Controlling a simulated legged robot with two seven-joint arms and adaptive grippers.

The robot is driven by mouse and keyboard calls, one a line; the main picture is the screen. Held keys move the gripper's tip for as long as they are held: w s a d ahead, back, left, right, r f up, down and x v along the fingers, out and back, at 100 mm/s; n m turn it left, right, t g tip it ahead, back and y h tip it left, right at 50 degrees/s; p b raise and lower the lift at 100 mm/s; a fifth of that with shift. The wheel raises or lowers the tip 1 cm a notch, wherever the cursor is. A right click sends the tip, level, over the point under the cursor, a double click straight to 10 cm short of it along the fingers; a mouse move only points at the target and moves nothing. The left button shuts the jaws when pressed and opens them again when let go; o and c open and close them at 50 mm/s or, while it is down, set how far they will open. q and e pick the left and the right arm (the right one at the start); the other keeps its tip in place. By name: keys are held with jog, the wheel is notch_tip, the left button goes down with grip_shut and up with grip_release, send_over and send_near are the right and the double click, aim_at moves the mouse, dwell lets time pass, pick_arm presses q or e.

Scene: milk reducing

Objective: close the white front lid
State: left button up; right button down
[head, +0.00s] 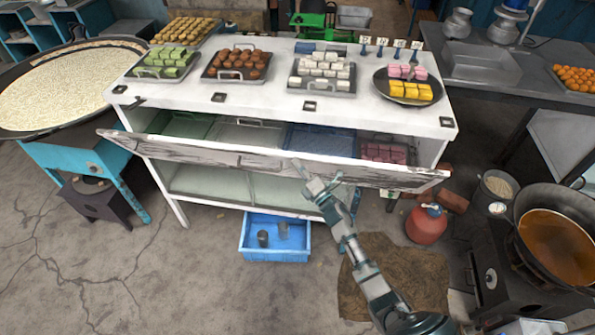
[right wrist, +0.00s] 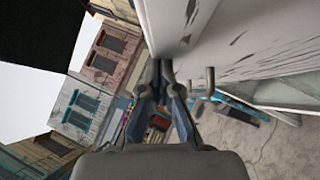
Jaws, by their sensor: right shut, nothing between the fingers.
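The white front lid (head: 235,157) is a long scuffed panel across the front of the white counter. It is open and tilted outward, with the compartment behind it exposed. My right gripper (head: 312,178) is at the lid's lower edge, right of its middle, with its fingers pointing up toward the panel. In the right wrist view, the gripper (right wrist: 160,70) is shut and empty, and the scuffed white panel (right wrist: 250,40) is close beside the fingertips. I cannot tell whether they touch. My left gripper is not in view.
Trays of sweets (head: 236,65) stand on the counter top (head: 265,95). A blue crate (head: 275,255) with cups sits on the floor below. A red container (head: 426,225) and a large pan (head: 560,245) are at the right. A wide round pan (head: 65,85) is at the left.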

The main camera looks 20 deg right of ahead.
jog(key=shift+w+d+r+m+p, duration=0.4)
jog(key=shift+w+d+r+p, duration=0.2)
jog(key=shift+w+r+p, duration=0.25)
pick_arm(q)
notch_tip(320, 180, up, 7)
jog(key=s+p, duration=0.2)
jog(key=p, duration=0.4)
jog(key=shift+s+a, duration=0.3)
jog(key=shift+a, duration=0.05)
pick_arm(e)
jog(key=w+d+r+m+g+h, duration=0.1)
jog(key=w+d+r+m+g, duration=0.1)
jog(key=w+d, duration=0.2)
jog(key=shift+w+d+r+m+g+h, duration=0.15)
jog(key=shift+w+m+g+h, duration=0.2)
jog(key=shift+w, duration=0.7)
